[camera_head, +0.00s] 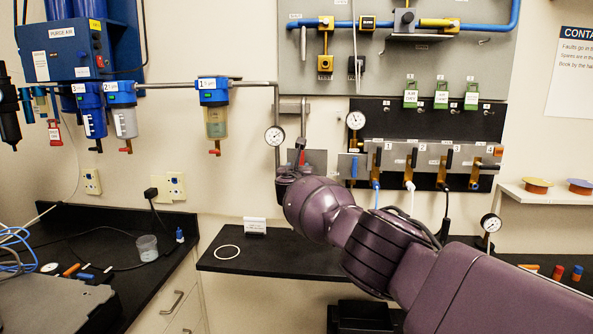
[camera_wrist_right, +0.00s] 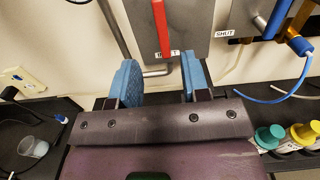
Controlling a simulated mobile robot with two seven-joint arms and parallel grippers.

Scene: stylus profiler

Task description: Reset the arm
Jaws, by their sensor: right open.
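My right arm (camera_head: 385,250) reaches in from the lower right in the head view, its gripper (camera_head: 290,172) up at the wall below a round gauge. In the right wrist view the gripper (camera_wrist_right: 160,82) is open, its two blue pads apart with nothing between them. A red lever (camera_wrist_right: 161,28) hangs upright on a grey wall plate (camera_wrist_right: 190,50), just beyond the gap between the pads. A label under the lever is partly legible. A "SHUT" label (camera_wrist_right: 224,33) is at the plate's right. My left gripper is not in view.
A dark bench (camera_head: 275,256) below holds a white ring (camera_head: 228,252) and a small card (camera_head: 255,226). A valve panel (camera_head: 430,165) with hoses is right of the gripper; filter units (camera_head: 214,105) are left. Capped bottles (camera_wrist_right: 271,137) stand at right in the wrist view.

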